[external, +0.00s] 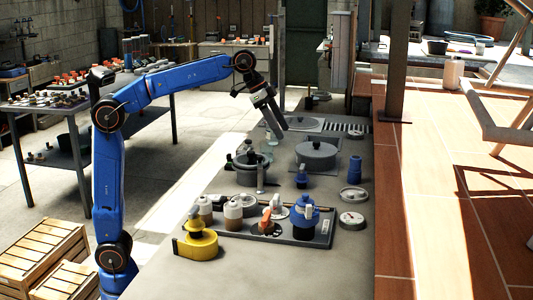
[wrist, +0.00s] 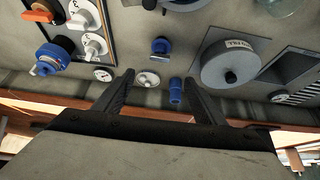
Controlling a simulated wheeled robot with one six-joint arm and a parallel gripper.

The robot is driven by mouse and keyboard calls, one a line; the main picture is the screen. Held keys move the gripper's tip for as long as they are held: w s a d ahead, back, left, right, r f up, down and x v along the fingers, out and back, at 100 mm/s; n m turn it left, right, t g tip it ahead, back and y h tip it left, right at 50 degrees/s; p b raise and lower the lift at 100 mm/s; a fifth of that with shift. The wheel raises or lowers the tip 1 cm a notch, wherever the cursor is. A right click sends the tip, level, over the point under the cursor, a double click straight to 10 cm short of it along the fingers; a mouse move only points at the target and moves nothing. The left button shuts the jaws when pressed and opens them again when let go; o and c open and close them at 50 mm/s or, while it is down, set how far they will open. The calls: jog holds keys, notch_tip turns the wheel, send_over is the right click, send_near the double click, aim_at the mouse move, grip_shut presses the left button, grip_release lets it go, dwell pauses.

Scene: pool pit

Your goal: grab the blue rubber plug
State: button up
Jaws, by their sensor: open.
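Two small blue pieces could be the plug; I cannot tell for sure which is rubber. One is a stepped blue cylinder (external: 355,169), upright on the grey counter; in the wrist view it (wrist: 175,90) shows between my fingers, close to the right one. The other is a short dark-blue knob-like piece (external: 301,176), left of the cylinder; it (wrist: 160,46) lies beyond my fingertips in the wrist view. My gripper (external: 277,124) is open and empty, above the counter and back left of both pieces. It also shows in the wrist view (wrist: 160,76).
Two round grey discs (external: 352,194) lie by the cylinder. A lidded grey pot (external: 316,155) and a dark pot (external: 252,170) stand nearby. A tray (external: 320,240) holds valves and a large blue-topped fitting (external: 304,215).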

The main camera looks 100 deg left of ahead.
aim_at(304, 167)
jog(key=x, duration=1.7)
jog(key=shift+s+f, duration=0.1)
jog(key=shift+f, duration=0.15)
jog(key=c, duration=1.2)
